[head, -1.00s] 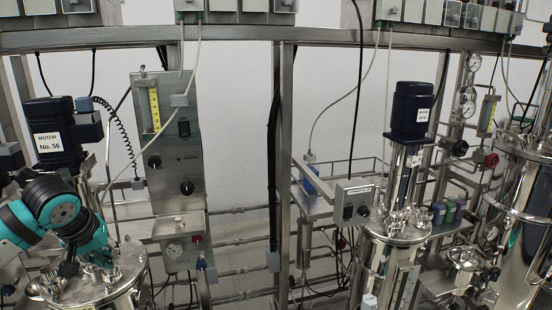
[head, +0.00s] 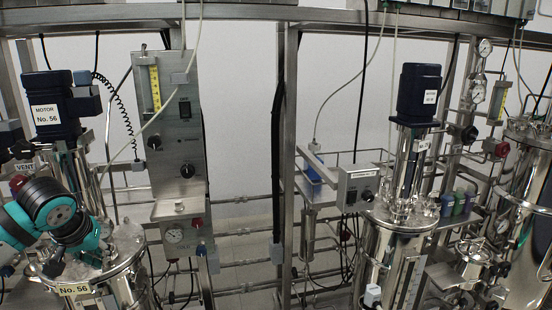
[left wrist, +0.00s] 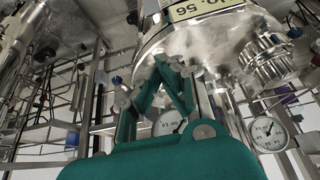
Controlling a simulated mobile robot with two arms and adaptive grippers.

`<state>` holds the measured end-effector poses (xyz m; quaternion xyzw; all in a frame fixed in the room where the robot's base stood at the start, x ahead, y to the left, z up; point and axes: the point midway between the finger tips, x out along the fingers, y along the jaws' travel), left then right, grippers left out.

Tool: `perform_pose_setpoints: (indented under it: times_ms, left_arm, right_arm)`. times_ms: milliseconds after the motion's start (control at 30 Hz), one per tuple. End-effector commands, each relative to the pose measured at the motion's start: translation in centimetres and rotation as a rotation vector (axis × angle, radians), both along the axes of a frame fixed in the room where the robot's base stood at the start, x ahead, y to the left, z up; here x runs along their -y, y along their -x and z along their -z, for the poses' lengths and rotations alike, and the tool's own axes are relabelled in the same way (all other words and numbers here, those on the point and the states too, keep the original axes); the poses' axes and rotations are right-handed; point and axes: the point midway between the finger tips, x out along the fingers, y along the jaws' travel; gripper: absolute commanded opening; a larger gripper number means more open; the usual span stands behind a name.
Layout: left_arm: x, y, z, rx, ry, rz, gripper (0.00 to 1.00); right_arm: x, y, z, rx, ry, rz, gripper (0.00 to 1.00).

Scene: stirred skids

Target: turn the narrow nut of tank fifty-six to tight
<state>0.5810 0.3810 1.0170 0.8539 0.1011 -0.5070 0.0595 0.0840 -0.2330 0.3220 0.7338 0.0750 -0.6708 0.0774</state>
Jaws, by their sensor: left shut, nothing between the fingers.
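Tank fifty-six (head: 115,285) stands at the lower left of the head view, a shiny steel vessel with a yellow "No. 56" tag (head: 74,289) on its rim. Its motor (head: 50,105) is above, labelled No. 56. My left gripper (head: 52,267) is over the left part of the lid, teal and dark. In the left wrist view the tag (left wrist: 205,8) shows inverted on the tank rim (left wrist: 195,38), and my teal fingers (left wrist: 163,66) meet at their tips, empty, close to the rim. I cannot pick out the narrow nut for certain. My right gripper is out of view.
A steel control panel (head: 178,140) with knobs and a gauge (head: 173,235) stands right of the tank. A frame post (head: 285,170) rises mid-picture. Another tank (head: 385,255) with a dark motor (head: 418,92) stands to the right. A gauge (left wrist: 268,132) shows in the left wrist view.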

Motion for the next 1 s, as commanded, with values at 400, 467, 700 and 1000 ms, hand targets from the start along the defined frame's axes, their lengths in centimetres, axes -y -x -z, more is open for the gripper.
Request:
perform_pose_setpoints:
  times_ms: [400, 467, 700, 1000]
  left_arm:
    - [0.03, 0.00, 0.80, -0.001, 0.001, 0.000, 0.00]
    - [0.03, -0.01, 0.81, -0.001, 0.001, 0.000, 0.00]
    - [-0.03, -0.22, 0.79, -0.001, 0.002, 0.000, 0.00]
    - [-0.08, -0.60, 0.78, 0.000, 0.002, 0.001, 0.00]
  right_arm:
    - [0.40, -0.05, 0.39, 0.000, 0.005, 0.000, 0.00]
    - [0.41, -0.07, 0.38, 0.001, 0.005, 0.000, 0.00]
    - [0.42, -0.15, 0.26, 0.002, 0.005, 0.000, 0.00]
    - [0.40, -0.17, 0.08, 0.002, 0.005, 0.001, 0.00]
